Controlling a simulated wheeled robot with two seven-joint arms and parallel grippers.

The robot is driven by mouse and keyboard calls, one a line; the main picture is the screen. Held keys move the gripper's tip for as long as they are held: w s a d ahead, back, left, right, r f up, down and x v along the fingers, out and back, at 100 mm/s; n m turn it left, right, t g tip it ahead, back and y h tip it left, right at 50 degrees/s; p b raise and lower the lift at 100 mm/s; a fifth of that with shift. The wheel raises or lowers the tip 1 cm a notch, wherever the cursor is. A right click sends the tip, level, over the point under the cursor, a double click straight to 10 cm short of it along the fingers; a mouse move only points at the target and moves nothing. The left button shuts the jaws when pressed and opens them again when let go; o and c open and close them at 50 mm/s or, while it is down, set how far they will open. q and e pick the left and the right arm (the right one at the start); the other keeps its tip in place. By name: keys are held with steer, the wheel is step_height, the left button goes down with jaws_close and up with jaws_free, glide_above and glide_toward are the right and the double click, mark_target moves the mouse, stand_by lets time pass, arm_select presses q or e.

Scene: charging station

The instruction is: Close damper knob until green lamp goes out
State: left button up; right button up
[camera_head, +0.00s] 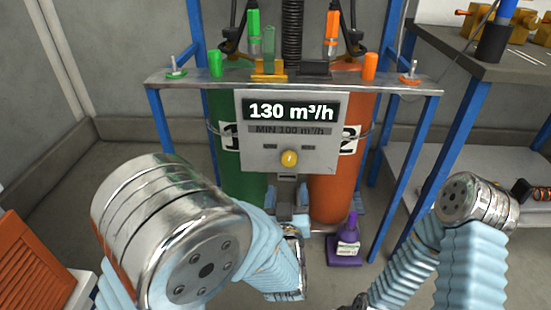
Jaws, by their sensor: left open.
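A round yellow knob (289,158) sits low on the front of a grey panel (252,152). The panel's display (291,110) reads 130 m³/h, with MIN 100 m³/h on the label below it. My left gripper (287,185) is open just below the knob; I cannot tell whether it touches it. A translucent green cylinder (268,42) stands on a yellow base above the panel; I cannot tell whether it is the green lamp or is lit. My right arm is at lower right, its gripper (352,304) mostly cut off at the bottom edge.
A green cylinder (222,115) and an orange cylinder (336,190) stand behind the panel in a blue frame with a metal shelf (190,84). A purple object (347,245) stands on the floor to the right. A workbench (500,70) is at right, an orange slatted piece (35,270) at lower left.

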mark_target(288, 161)
arm_select(q)
steer(key=w, duration=1.3)
steer(key=shift+w, duration=0.15)
steer(key=c, duration=1)
steer(key=shift+f, duration=0.2)
steer(key=n+b, duration=0.2)
steer(key=b, duration=0.2)
steer(key=shift+f, duration=0.2)
steer(key=shift+r+n, duration=0.25)
steer(key=shift+n, duration=0.25)
